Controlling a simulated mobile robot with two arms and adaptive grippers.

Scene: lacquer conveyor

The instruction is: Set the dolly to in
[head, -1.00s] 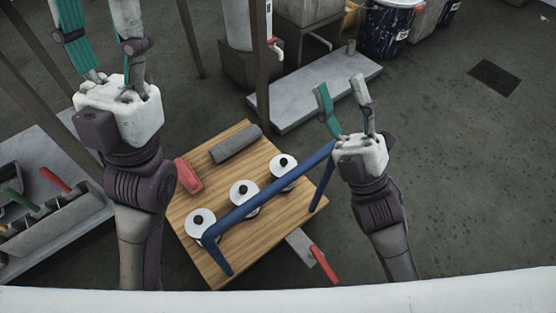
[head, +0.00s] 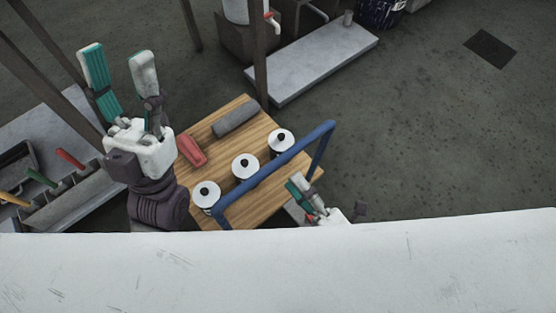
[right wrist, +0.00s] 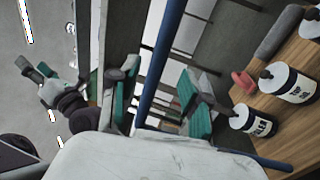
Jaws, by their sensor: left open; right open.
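The dolly (head: 262,209) is a wooden board with a blue push bar (head: 278,166) along its near side. It carries several white-bodied cans (head: 245,167), a red piece (head: 192,150) and a grey roll (head: 236,118). My right gripper (head: 297,184) is open, low beside the bar's right half, partly hidden by the pale surface in front. In the right wrist view its fingers (right wrist: 158,98) show either side of the blue bar (right wrist: 160,65); contact is not clear. My left gripper (head: 120,75) is open and empty, left of the dolly; it also shows in the right wrist view (right wrist: 40,75).
A grey bench with a tool rack (head: 75,192) stands at the left. A low grey platform (head: 315,65) lies behind the dolly, with a thin dark post (head: 259,60) before it. The floor at the right is open, with a dark square patch (head: 490,48).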

